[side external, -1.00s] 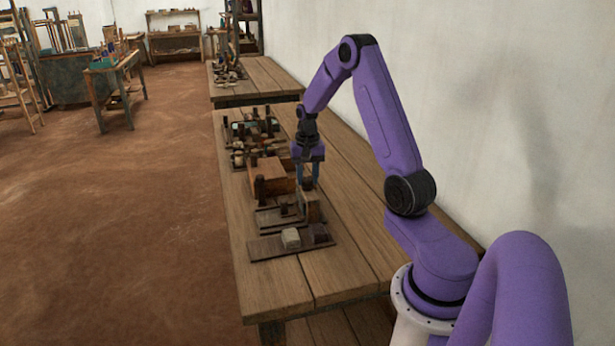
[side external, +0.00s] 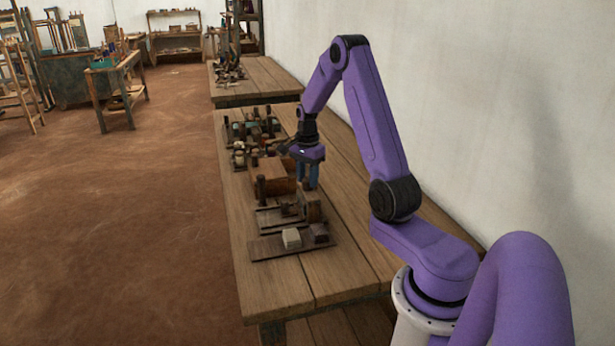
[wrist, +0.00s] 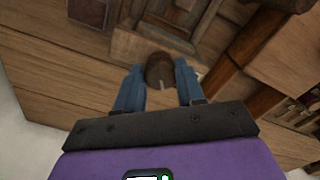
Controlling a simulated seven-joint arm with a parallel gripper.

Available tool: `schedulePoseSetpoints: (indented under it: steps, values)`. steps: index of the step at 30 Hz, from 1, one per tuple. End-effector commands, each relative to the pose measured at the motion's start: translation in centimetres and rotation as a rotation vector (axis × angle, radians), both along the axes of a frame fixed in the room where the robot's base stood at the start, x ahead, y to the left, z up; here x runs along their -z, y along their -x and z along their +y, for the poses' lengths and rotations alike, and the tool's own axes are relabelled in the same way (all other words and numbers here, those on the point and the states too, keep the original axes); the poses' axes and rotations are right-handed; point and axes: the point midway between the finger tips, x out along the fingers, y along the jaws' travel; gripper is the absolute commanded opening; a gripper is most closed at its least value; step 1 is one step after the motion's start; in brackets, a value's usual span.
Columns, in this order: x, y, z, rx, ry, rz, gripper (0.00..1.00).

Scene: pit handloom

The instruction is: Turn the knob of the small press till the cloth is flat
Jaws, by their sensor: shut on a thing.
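The small press (side external: 311,208) is a wooden block-like frame near the front of the bench; its upper wooden part (wrist: 142,46) shows in the wrist view. Its knob (wrist: 160,66) is dark brown and round, with a pale line on its near side. My gripper (side external: 308,187) points down over the press, and in the wrist view its blue fingers stand on either side of the knob, shut on it. In the side view the fingers hide the knob. I cannot make out the cloth or how flat it is.
A flat board (side external: 270,249) with a pale block (side external: 291,238) and a dark block (side external: 320,233) lies in front of the press. A brown wooden box (side external: 270,177) stands behind it. Several small parts lie farther back. The bench's right side is clear.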

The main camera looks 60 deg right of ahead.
Motion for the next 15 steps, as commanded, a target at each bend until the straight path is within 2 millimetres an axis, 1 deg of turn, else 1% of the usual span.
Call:
schedulePoseSetpoints:
  steps: [6,15]
  values:
    - [-0.11,-0.07,-0.05,0.069,0.001,-0.002,0.08]
    - [-0.13,-0.08,-0.08,0.093,0.001,-0.002,0.08]
